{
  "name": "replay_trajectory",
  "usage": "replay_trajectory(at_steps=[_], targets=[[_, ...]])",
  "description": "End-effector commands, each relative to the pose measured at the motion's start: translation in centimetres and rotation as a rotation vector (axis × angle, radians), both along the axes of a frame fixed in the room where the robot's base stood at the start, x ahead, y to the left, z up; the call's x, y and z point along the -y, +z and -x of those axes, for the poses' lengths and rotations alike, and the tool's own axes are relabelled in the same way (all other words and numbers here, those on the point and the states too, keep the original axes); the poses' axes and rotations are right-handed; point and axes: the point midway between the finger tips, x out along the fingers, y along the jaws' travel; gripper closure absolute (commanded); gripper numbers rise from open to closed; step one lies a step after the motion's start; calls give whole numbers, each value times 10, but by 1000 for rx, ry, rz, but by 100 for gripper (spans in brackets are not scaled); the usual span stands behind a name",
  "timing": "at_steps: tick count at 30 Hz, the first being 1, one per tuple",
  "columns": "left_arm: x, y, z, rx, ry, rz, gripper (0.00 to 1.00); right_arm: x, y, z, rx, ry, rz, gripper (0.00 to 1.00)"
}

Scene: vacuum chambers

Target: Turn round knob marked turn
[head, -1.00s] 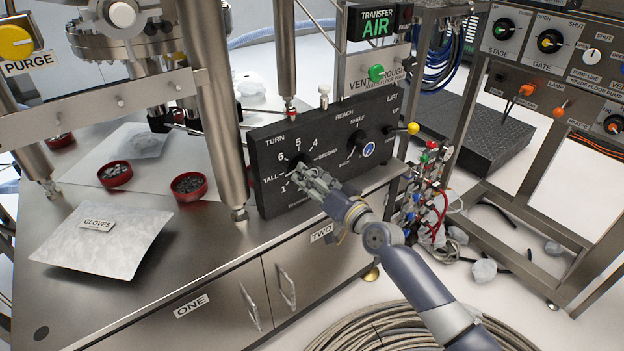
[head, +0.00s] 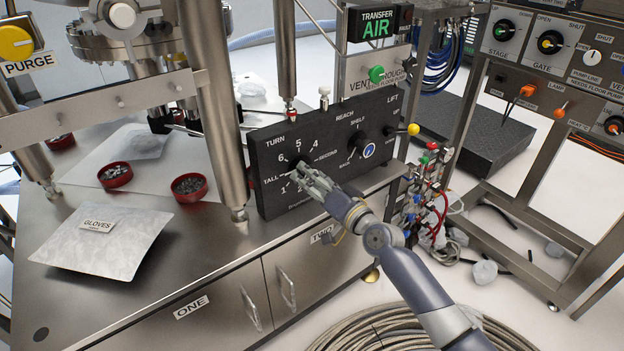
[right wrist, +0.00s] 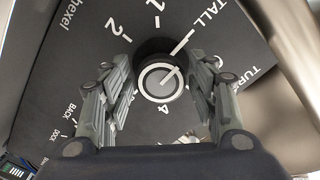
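The round knob marked TURN (head: 297,163) is on the left part of a black panel (head: 265,206), with numbers and the word TALL around it. My right gripper (head: 302,177) is in front of the knob and partly hides it. In the right wrist view the knob (right wrist: 160,82) has a pale ring and a white line on its face. My right gripper's fingers (right wrist: 161,88) are open, one on each side of the knob. A gap seems to show on both sides; contact cannot be made out. My left gripper is not in view.
The panel also bears a REACH knob (head: 359,143) and a yellow-tipped lever (head: 413,129). A steel post (head: 222,150) stands left of the panel. A GLOVES packet (head: 105,240) and red dishes (head: 189,187) are on the steel bench. Coiled cable (head: 400,328) lies on the floor.

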Motion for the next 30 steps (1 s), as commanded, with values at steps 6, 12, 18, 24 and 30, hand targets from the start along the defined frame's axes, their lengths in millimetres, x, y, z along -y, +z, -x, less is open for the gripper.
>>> replay_trajectory(at_steps=[6,12,18,24,30], targets=[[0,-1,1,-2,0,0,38,0,0,0,1,0,1,38],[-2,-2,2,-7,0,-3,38,2,0,3,1,1,0,38],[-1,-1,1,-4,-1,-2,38,16,-1,21,0,-1,1,38],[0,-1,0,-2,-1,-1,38,39,-2,52,0,-1,4,38],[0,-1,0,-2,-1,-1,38,58,-1,80,-1,1,3,38]])
